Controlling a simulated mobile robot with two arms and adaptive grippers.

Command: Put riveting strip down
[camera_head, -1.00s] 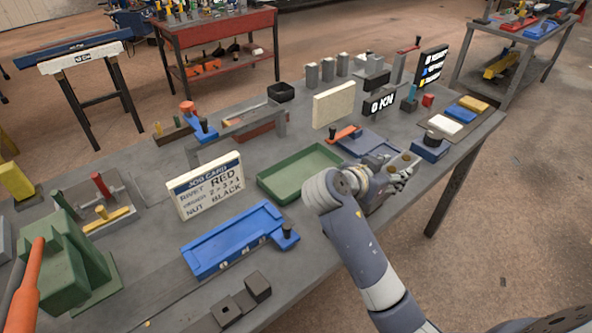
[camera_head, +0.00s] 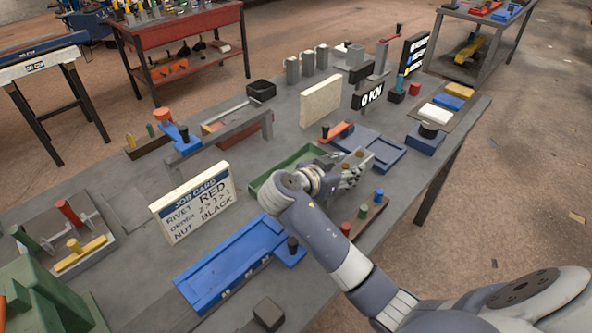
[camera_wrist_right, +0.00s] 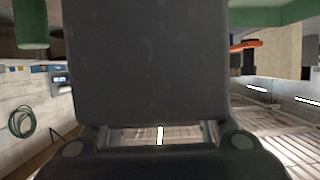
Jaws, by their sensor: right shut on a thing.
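My right gripper (camera_head: 345,177) is over the right end of the green tray (camera_head: 262,183), near the blue tray. It is shut on a grey piece with brass-coloured round spots (camera_head: 357,158), which I take to be the riveting strip. The fingers hide part of the piece, and I cannot tell whether it touches anything below. In the right wrist view a dark grey slab (camera_wrist_right: 145,65) fills the middle, close above the finger bases. My left gripper is not in view.
A blue fixture (camera_head: 225,268) lies in front, by the job card (camera_head: 195,205). A brown rack with coloured pegs (camera_head: 374,212) stands right of my forearm. The blue tray (camera_head: 385,150) lies behind the gripper. A cream panel (camera_head: 320,100) stands behind the green tray.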

